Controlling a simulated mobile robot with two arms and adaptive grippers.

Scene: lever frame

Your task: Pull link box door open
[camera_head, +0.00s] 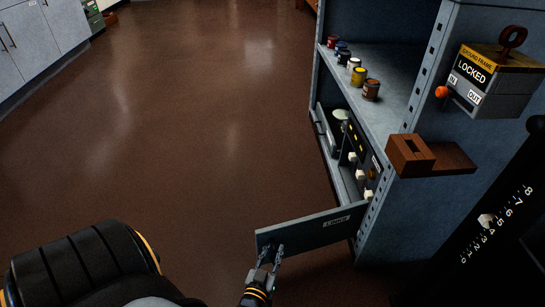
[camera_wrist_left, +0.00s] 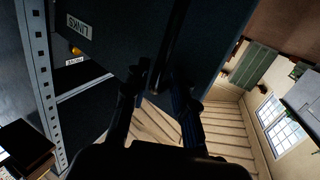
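The link box door (camera_head: 308,232), a dark panel with a "LINKS" label, stands swung out from the low part of the blue-grey frame. The link box (camera_head: 360,160) behind it is exposed, with pale knobs on its dark panel. My left gripper (camera_head: 270,256) is at the door's free end. In the left wrist view the door (camera_wrist_left: 110,30) fills the upper middle, and my left gripper's fingers (camera_wrist_left: 158,88) close in on both sides of a dark bar handle (camera_wrist_left: 166,50). The exact finger contact is dark. My right gripper is not in view.
Several small paint cans (camera_head: 357,76) stand on the shelf above the box. A "LOCKED" box (camera_head: 495,80) with an orange knob and a brown block (camera_head: 410,155) on a ledge are on the frame's side. The brown floor (camera_head: 190,130) left of the door is clear.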

